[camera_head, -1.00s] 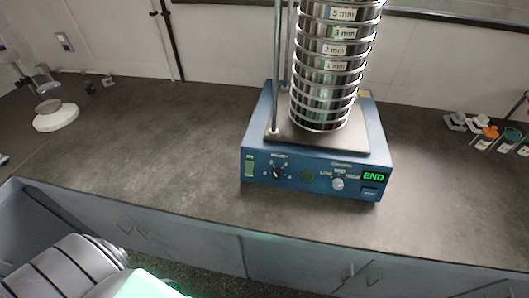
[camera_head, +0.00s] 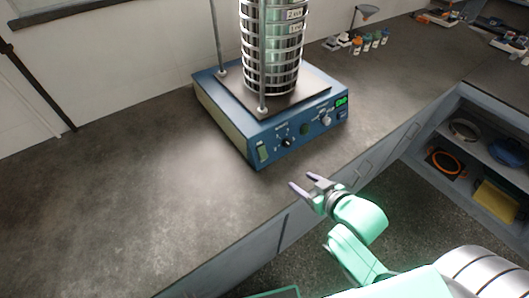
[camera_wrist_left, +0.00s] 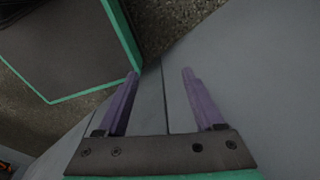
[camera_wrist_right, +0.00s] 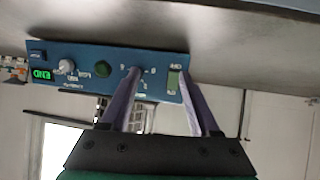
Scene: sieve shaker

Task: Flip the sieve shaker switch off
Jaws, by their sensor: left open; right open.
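The blue sieve shaker (camera_head: 280,125) stands on the dark counter with a stack of metal sieves (camera_head: 270,50) on its top plate. Its front panel carries a green rocker switch (camera_head: 263,153) at the left end, a dark knob, a green button, a pale knob and a lit green END display (camera_head: 341,101). My right gripper (camera_head: 301,181) is open and empty, in front of and below the panel. In the right wrist view the panel appears upside down, with the switch (camera_wrist_right: 173,80) near the right fingertip. My left gripper (camera_wrist_left: 160,72) is open and empty, facing grey cabinet fronts; the head view does not show it.
Small bottles (camera_head: 367,42) stand behind the shaker to the right. Open shelves (camera_head: 480,150) with several items are at the right below the counter. The counter (camera_head: 130,190) left of the shaker is clear.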

